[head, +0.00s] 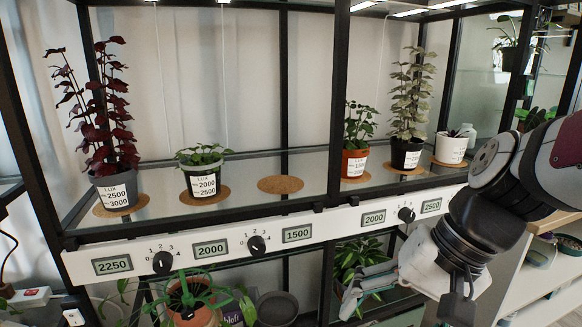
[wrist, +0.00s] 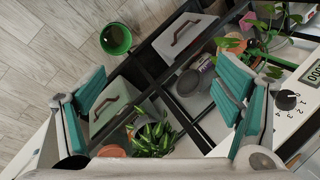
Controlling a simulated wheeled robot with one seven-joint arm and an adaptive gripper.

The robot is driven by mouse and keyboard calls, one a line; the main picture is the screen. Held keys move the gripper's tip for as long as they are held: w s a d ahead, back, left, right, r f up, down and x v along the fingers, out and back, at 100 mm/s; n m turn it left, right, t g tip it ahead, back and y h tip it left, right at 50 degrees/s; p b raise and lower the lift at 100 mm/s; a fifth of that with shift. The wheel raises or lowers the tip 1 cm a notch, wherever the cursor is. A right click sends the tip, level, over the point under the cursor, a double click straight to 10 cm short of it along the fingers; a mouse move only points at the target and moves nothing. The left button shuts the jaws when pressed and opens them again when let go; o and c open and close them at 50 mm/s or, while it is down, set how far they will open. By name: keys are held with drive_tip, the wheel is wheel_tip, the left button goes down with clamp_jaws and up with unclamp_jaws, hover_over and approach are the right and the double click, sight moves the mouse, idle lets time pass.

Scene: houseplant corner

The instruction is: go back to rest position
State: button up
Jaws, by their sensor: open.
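My gripper (head: 358,292) is in front of the lower right part of the plant rack in the head view, below the white control strip (head: 330,231). In the wrist view my gripper (wrist: 165,88) has its two teal-lined fingers wide apart, with nothing between them that it holds. The wrist camera looks down past the fingers at the black frame, lower plants and floor. My arm comes in from the right in the head view and hides part of the rack's right end.
On the glass shelf stand a dark red plant (head: 97,135), a low green plant (head: 201,160), an orange pot (head: 354,163), a black pot (head: 405,153) and a white pot (head: 450,149). One cork mat (head: 281,184) is bare. A green bucket (wrist: 116,39) stands on the floor.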

drive_tip(key=s+d+r+n+t+h, duration=0.4)
drive_tip(key=s+d+r+t, duration=0.1)
drive_tip(key=d+r, duration=0.1)
drive_tip(key=s+f+g, duration=0.5)
drive_tip(key=s+g, duration=0.1)
drive_tip(key=s, duration=0.5)
wheel_tip(320, 180, up, 30)
drive_tip(key=t+p, duration=0.4)
drive_tip(key=p, duration=2.4)
drive_tip(key=shift+d+r, duration=0.15)
drive_tip(key=shift+d, duration=0.05)
drive_tip(key=shift+s, duration=0.1)
